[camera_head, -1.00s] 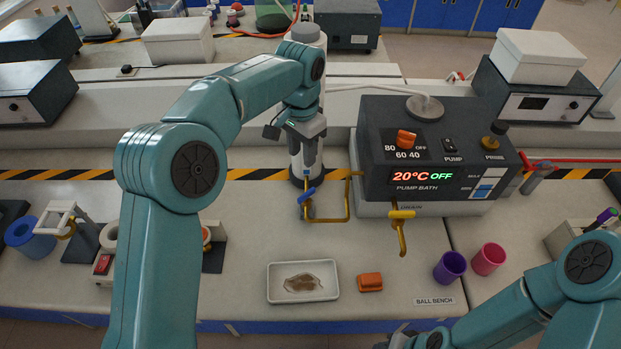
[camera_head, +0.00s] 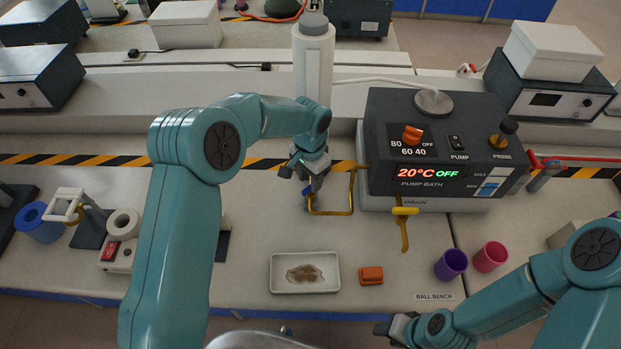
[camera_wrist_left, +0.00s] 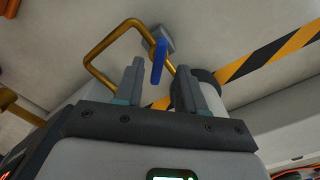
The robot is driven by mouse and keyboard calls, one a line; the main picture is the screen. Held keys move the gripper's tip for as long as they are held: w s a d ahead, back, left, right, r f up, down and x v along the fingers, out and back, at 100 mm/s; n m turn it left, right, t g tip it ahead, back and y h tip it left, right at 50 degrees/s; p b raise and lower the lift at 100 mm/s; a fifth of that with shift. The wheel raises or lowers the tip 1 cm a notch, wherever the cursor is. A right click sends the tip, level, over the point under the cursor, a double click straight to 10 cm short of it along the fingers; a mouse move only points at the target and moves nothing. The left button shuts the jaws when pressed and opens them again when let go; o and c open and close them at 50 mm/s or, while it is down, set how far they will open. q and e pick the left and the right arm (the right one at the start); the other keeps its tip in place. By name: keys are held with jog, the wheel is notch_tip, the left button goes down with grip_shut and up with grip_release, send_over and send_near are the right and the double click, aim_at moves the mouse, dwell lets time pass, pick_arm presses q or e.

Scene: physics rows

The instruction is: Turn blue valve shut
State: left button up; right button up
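The blue valve handle (camera_wrist_left: 159,61) shows in the left wrist view, on a grey fitting with a bent brass pipe (camera_wrist_left: 104,45). It lies just past my left gripper's fingertips, in line with the gap between them. My left gripper (camera_wrist_left: 167,84) is open and empty there. In the head view my left gripper (camera_head: 303,172) is low in front of the white column (camera_head: 313,65) and hides most of the valve; the brass pipe (camera_head: 332,212) runs from it to the pump bath. My right gripper (camera_head: 397,328) is at the bottom edge; its fingers are too unclear to judge.
The pump bath (camera_head: 385,180) stands right of the valve, with a yellow drain handle (camera_head: 405,211) at its front. A white tray (camera_head: 305,287), an orange block (camera_head: 371,275), and purple (camera_head: 451,265) and pink (camera_head: 490,257) cups sit in front. Bench between is clear.

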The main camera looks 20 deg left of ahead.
pick_arm(q)
jog(key=shift+s+d+f, duration=0.1)
jog(key=shift+d+f, duration=0.1)
jog(key=shift+f, duration=0.75)
jog(key=shift+a+f, duration=0.15)
jog(key=shift+c, duration=0.3)
grip_shut()
